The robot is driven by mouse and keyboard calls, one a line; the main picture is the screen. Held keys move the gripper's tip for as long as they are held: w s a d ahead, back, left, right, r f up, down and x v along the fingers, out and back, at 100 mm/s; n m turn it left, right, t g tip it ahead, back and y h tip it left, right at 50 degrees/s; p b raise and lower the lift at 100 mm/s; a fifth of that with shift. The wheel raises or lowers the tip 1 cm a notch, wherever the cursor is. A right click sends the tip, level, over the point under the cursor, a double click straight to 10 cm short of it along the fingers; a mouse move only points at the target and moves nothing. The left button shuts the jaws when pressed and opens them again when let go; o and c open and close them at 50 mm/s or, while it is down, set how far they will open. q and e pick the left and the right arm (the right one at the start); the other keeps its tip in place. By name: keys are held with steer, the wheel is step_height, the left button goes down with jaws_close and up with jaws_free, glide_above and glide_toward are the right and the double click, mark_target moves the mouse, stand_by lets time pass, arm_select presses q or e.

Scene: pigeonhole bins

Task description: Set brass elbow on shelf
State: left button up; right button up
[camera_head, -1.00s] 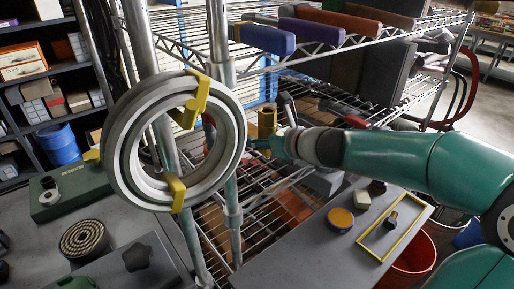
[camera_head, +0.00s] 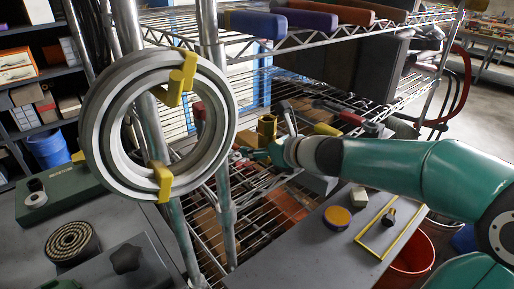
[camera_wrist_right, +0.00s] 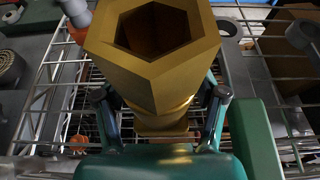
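The brass elbow (camera_head: 267,127) is upright in front of the wire shelf rack, between the rack's post and my right arm. My right gripper (camera_head: 262,148) is shut around its lower part. In the right wrist view, the elbow (camera_wrist_right: 158,70) fills the upper middle with its hexagonal opening towards the camera, and both fingers of the right gripper (camera_wrist_right: 160,112) close on its narrower part. The middle wire shelf (camera_head: 345,98) lies behind and right of the elbow. I cannot tell whether the elbow touches any shelf. My left gripper is not in view.
A large grey ring (camera_head: 103,90) with yellow clips is in front of the rack post (camera_head: 213,75). Red and black tools (camera_head: 340,112) lie on the middle shelf near the elbow. A grey table (camera_head: 290,245) below holds a yellow frame (camera_head: 372,251) and small parts.

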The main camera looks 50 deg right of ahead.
steer(key=shift+s+r+p, duration=0.35)
steer(key=shift+s, duration=0.05)
steer(key=p+v, duration=0.2)
steer(key=v, duration=0.9)
steer(key=shift+p, duration=0.3)
steer(key=shift+s+f, duration=0.1)
